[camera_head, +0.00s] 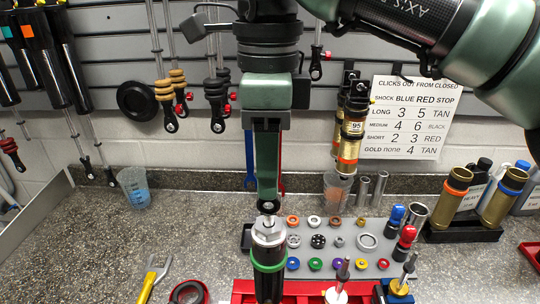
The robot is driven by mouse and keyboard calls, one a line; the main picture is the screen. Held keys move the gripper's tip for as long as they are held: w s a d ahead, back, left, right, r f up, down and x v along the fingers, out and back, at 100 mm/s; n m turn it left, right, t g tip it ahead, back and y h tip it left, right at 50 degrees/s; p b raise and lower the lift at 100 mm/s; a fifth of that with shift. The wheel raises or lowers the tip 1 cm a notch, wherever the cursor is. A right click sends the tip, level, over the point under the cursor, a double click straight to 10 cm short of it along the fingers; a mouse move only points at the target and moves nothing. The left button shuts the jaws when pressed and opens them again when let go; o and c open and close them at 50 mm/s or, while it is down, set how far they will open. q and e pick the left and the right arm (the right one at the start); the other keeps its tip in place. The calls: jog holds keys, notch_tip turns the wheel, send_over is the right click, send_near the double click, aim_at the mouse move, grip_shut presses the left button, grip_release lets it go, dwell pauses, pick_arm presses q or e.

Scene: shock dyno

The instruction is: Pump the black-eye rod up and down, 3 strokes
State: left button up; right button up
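The black-eye rod (268,207) shows as a small black eye with a pale centre, at the top of an upright shock body with a silver cap (267,232) and a green ring (268,264). Little or no rod shaft shows between eye and cap. My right gripper (267,198) points straight down from above, its green fingers narrowing together at the eye; it looks shut on it. One finger hides most of the other. The body's lower end runs down in front of the red tray. My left gripper is not in view.
A grey parts mat (350,282) with coloured rings and caps lies right of the shock. A red tray (240,291) is in front. A yellow-ended tool (152,277) and plastic cup (134,188) are left. Gold cylinders (449,197) stand right. Shocks hang behind.

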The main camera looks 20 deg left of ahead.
aim_at(268, 212)
jog(key=f, duration=0.3)
jog(key=f+p, duration=0.1)
jog(key=shift+s+d+f, duration=0.1)
jog(key=shift+s+f, duration=0.25)
jog(key=shift+w+f, duration=0.2)
jog(key=shift+f, duration=0.45)
jog(key=shift+s, duration=0.1)
grip_shut()
dwell(2.1)
